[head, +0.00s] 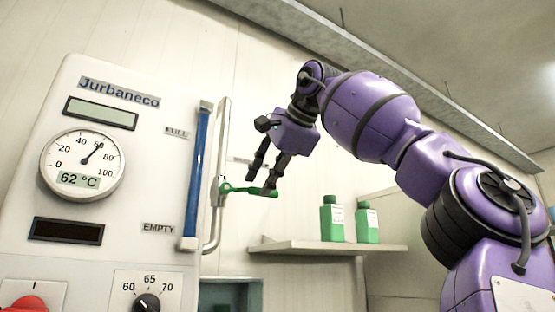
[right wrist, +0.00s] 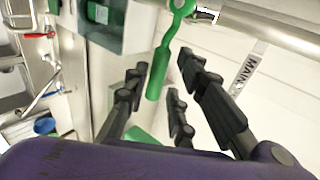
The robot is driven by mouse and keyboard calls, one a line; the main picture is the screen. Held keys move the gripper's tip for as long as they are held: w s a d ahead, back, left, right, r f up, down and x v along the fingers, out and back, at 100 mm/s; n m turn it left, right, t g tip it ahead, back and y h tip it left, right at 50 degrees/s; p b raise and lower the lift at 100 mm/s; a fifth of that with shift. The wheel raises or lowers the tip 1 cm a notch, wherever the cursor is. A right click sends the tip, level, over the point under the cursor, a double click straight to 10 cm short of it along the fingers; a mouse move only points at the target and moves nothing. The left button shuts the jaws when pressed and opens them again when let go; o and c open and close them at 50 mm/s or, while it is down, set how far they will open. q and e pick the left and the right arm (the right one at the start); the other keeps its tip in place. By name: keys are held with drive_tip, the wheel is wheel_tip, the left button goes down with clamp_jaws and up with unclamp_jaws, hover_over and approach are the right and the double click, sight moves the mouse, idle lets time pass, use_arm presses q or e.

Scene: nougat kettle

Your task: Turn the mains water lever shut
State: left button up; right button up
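The green mains water lever (head: 250,190) points right from a fitting on the upright metal pipe (head: 222,150), roughly level. It also shows in the right wrist view (right wrist: 160,68), its handle end lying between my fingers. My right gripper (head: 260,184) reaches down to the lever from above right, with its fingertips at the handle. In the right wrist view, my right gripper's fingers (right wrist: 163,75) are spread, with visible gaps on both sides of the handle. Contact cannot be told. My left gripper is in neither view.
The white kettle panel (head: 60,195) with a dial (head: 83,163) reading 62 °C stands left of the pipe. A blue level tube (head: 197,170) runs beside the pipe. Two green bottles (head: 331,220) (head: 367,223) stand on a shelf (head: 310,247) below right of my gripper.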

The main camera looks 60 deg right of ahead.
drive_tip(key=v, duration=0.8)
drive_tip(key=shift+s, duration=0.15)
drive_tip(key=shift+a, duration=0.1)
